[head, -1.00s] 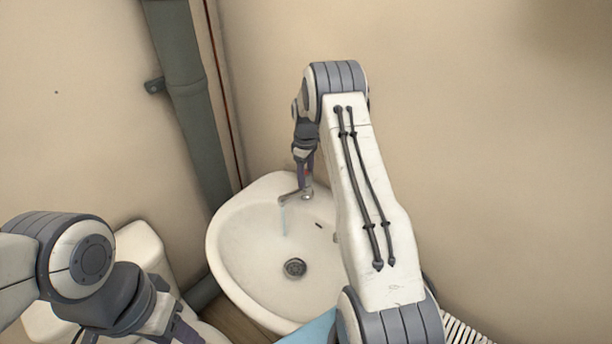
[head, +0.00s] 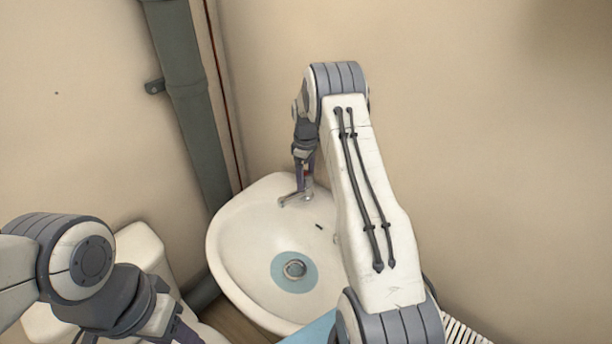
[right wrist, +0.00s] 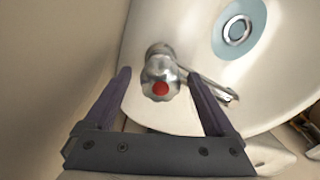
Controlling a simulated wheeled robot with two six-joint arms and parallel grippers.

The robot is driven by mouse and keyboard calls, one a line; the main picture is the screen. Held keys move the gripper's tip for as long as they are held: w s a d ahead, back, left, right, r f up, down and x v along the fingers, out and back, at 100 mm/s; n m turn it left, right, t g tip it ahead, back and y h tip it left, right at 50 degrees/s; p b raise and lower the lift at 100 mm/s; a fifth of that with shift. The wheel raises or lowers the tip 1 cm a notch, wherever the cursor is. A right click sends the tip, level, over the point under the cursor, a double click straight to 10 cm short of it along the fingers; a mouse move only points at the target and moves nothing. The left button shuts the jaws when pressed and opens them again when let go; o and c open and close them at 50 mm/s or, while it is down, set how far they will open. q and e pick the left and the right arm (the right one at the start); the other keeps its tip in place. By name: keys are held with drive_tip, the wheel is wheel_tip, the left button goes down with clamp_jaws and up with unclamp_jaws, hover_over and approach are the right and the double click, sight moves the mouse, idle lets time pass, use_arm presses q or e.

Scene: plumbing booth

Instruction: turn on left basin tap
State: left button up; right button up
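The chrome basin tap (head: 292,200) stands at the back of the white basin (head: 245,230). In the right wrist view the tap (right wrist: 160,60) has a rounded knob with a red dot, and its spout points toward the lower right. My right gripper (right wrist: 160,76) is open, with one finger on each side of the knob; a gap shows on the left. In the head view my right gripper (head: 304,180) points down at the tap and partly hides it. No stream shows at the spout. A pale blue disc (head: 281,272) surrounds the drain. My left gripper (head: 172,325) is at the lower left, cut off by the frame.
A white toilet cistern (head: 140,245) stands left of the basin. A grey pipe (head: 190,100) runs down the wall behind. A pale blue surface (head: 315,330) shows at the basin's front edge. My right arm covers the basin's right side.

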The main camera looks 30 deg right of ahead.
sight(306, 174)
wheel_tip(306, 174, up, 10)
drive_tip(key=shift+f+b, duration=0.1)
drive_tip(key=shift+b, duration=0.85)
drive_tip(key=shift+r, duration=0.35)
